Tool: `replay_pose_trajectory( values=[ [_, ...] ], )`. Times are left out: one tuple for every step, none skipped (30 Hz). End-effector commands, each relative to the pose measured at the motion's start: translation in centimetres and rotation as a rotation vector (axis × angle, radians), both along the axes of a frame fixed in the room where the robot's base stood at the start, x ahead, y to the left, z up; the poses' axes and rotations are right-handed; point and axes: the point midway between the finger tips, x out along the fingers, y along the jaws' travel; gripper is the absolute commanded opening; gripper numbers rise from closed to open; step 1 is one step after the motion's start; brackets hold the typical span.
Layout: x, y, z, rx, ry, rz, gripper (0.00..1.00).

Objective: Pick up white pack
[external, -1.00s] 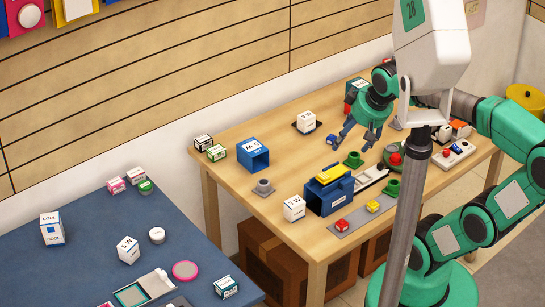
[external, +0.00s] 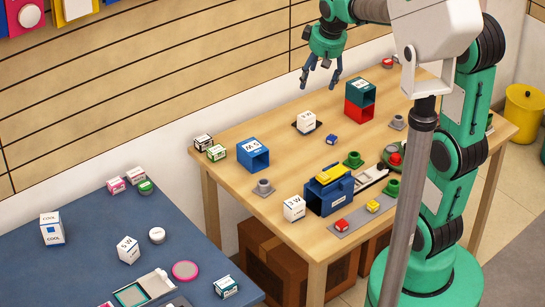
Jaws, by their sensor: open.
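Several white packs are in view, and I cannot tell which one the task means. One white pack (external: 306,122) stands on a dark pad near the middle of the wooden table. Another white pack (external: 294,208) is at the table's front left edge. Two more white packs, the tall one (external: 52,228) and the smaller one (external: 128,250), stand on the blue table. My gripper (external: 320,87) is open and empty, with its fingers pointing down. It is raised high above the back of the wooden table, apart from every pack.
On the wooden table (external: 228,182) stand a blue open box (external: 253,154), a green and red box stack (external: 360,100), and a blue bin (external: 330,190) with a yellow top. Grey and green cups stand about. The blue table (external: 85,275) holds small packs and lids.

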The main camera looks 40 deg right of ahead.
Motion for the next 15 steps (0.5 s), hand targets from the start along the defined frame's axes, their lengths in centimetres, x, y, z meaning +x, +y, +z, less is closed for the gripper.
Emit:
replay_pose_trajectory(
  values=[
    [1.2,-0.5,0.1,-0.001,0.011,-0.002,0.66],
    [1.9,-0.8,0.1,-0.001,0.016,-0.001,0.66],
    [2.8,-1.2,0.0,-0.001,0.021,-0.001,0.66],
    [3.4,-1.4,-0.1,-0.001,0.027,-0.001,0.66],
    [4.1,-1.7,-0.2,-0.002,0.031,-0.002,0.66],
    [4.9,-2.1,-0.3,-0.002,0.037,-0.002,0.66],
    [5.6,-2.4,-0.5,-0.002,0.042,-0.002,0.66],
    [6.2,-2.7,-0.6,-0.002,0.046,-0.002,0.66],
    [7.0,-3.1,-0.8,-0.002,0.053,-0.003,0.66],
    [7.7,-3.4,-0.9,-0.002,0.057,-0.002,0.66],
    [8.3,-3.7,-1.1,-0.002,0.062,-0.002,0.66],
    [9.1,-4.1,-1.4,-0.002,0.069,-0.002,0.66],
    [9.8,-4.4,-1.6,-0.002,0.073,-0.003,0.66],
    [10.4,-4.7,-1.8,-0.002,0.078,-0.003,0.66],
    [11.2,-5.2,-2.1,-0.002,0.083,-0.003,0.66]
  ],
)
